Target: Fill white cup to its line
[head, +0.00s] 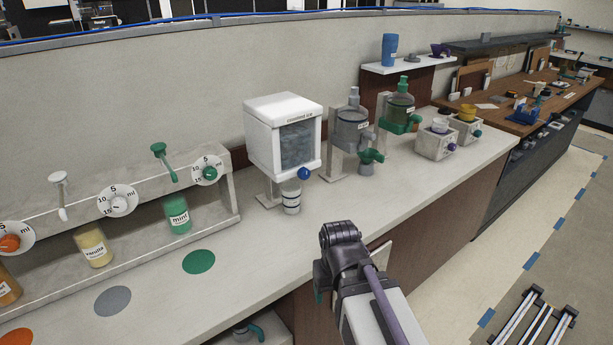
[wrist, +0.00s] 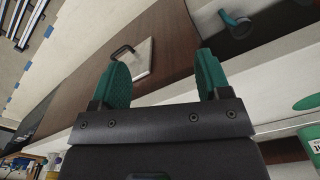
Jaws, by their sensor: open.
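The cup cannot be made out in the wrist view.
Syrup bottles, including a green mint one (head: 178,216), stand in a rack at left. Coloured discs, one green (head: 199,261), mark the counter. Clear (head: 352,128) and green (head: 400,108) dispensers stand right of the ice. Bare counter lies in front of the cup.

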